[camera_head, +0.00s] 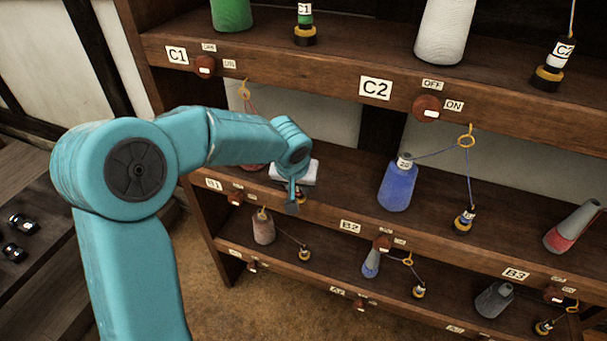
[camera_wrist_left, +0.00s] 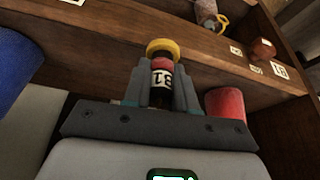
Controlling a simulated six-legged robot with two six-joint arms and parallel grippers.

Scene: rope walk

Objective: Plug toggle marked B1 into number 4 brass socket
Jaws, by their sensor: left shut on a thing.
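The toggle marked B1 (camera_wrist_left: 161,76) is black with a white label, a red band and a yellow ring at its end. My left gripper (camera_wrist_left: 160,88) is shut on it, one finger on each side, and the label reads upside down in the left wrist view. In the head view my left gripper (camera_head: 293,199) is at the middle shelf's front, near the B1 plate (camera_head: 214,184); the toggle is mostly hidden there. I cannot make out a brass socket with a number 4. My right gripper is not in view.
A wooden rack (camera_head: 320,219) holds several bobbins and toggles on cords, including a blue bobbin (camera_head: 397,186). Red knobs, such as one under C2 (camera_head: 427,109), stick out from its edges. A dark bench (camera_head: 35,200) at the left bears small black fittings (camera_head: 22,223) with unreadable markings.

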